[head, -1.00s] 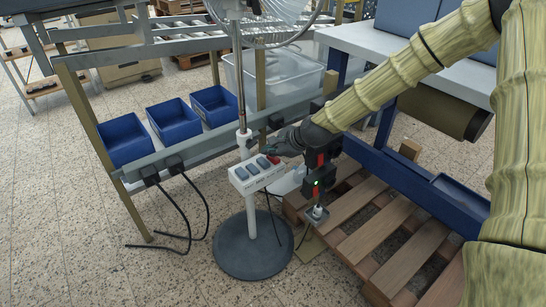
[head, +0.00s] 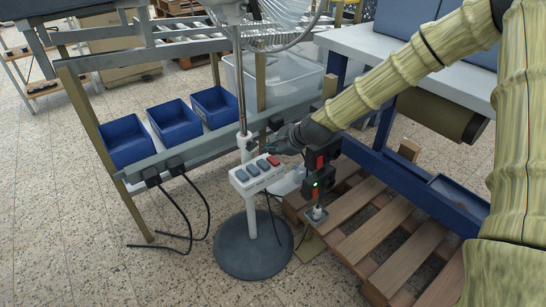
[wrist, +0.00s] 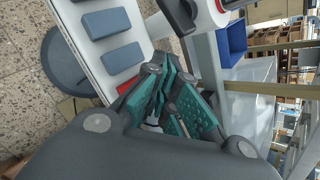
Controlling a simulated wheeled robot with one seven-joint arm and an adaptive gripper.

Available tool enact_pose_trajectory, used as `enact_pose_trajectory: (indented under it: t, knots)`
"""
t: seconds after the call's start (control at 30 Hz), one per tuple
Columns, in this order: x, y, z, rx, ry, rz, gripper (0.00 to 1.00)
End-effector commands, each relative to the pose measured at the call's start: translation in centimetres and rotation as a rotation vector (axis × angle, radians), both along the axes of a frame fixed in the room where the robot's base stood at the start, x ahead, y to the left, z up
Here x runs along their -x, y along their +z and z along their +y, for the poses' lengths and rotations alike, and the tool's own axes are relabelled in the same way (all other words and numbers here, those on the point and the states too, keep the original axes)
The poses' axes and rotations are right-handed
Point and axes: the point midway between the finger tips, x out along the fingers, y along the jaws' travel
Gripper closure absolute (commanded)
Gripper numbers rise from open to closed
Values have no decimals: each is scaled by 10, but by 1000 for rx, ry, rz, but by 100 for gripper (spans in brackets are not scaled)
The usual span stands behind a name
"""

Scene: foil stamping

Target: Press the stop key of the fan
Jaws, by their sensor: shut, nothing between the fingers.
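The fan's white key box (head: 257,179) sits on its upright pole, tilted, with three blue-grey keys (head: 252,169) and one red key (head: 273,160) at the right end. Any markings on the keys are too small to read. In the wrist view the red key (wrist: 128,86) is partly hidden by my gripper, and two blue-grey keys (wrist: 122,58) show beyond it. My gripper (head: 271,149) is shut and empty, just above and behind the red key; there seems to be a small gap. Its teal finger pads (wrist: 172,92) show together in the wrist view.
The fan's round base (head: 253,250) stands on the speckled floor. A wooden pallet (head: 375,235) lies to the right. Blue bins (head: 173,122) line a rail at left, with black cables hanging below. The fan's wire guard (head: 285,15) is above.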

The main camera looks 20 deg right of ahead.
Motion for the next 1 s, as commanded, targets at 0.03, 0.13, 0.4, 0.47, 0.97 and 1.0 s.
enact_pose_trajectory:
  t: [0.03, 0.13, 0.4, 0.47, 0.97, 1.0]
  knots:
    - [0, -1, 0, 0, 0, 0, 100]
    - [0, -1, 0, 0, 0, 0, 100]
    - [0, 9, 0, -1, -1, 0, 100]
    - [0, 14, 0, -1, -1, 1, 100]
    - [0, 50, 0, -1, -1, 1, 100]
    - [0, 50, 0, -1, -1, 1, 100]
